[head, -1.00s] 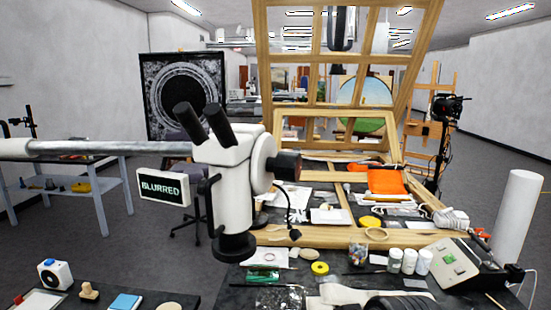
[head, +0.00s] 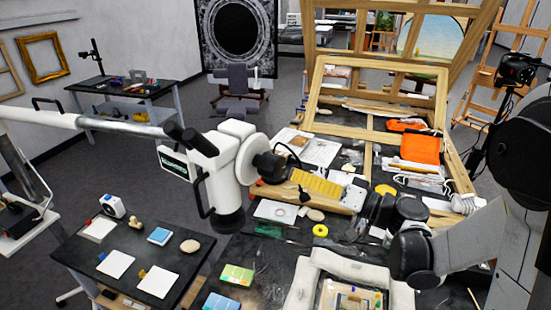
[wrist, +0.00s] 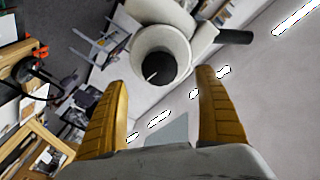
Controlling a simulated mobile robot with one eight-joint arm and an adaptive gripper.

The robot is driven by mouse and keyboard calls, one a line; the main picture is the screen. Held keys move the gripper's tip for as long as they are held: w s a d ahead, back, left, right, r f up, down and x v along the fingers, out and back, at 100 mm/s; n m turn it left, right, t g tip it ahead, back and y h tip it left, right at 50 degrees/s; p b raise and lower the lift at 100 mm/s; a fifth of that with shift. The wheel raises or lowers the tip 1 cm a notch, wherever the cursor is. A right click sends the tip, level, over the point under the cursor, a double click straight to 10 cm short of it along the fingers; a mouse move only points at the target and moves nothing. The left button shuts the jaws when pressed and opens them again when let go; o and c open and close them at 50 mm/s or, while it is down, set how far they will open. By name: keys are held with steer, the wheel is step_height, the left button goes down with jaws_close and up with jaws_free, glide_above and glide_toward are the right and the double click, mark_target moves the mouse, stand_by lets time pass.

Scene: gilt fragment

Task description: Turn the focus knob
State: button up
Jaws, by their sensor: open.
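The white microscope (head: 225,172) hangs on a grey boom arm. Its black focus knob (head: 270,167) sticks out to the right from a white round housing. In the wrist view the knob (wrist: 156,69) faces me, with a white line mark pointing to the lower left. My gripper (head: 298,178) has yellow fingers and is open and empty, reaching in from the right close to the knob. In the wrist view my fingertips (wrist: 162,80) stand on either side of the knob, apart from it. A small display (head: 175,162) on the microscope shows green text, too small to read.
A black side table (head: 120,262) with cards and small objects stands at the lower left. A camera on a tripod (head: 515,70) stands at the right.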

mark_target(279, 170)
steer(key=p+x, duration=0.1)
steer(key=x, duration=0.8)
steer(key=shift+w+a+f, duration=0.1)
steer(key=shift+w+a, duration=0.1)
steer(key=shift+a, duration=0.15)
steer(key=c, duration=1.2)
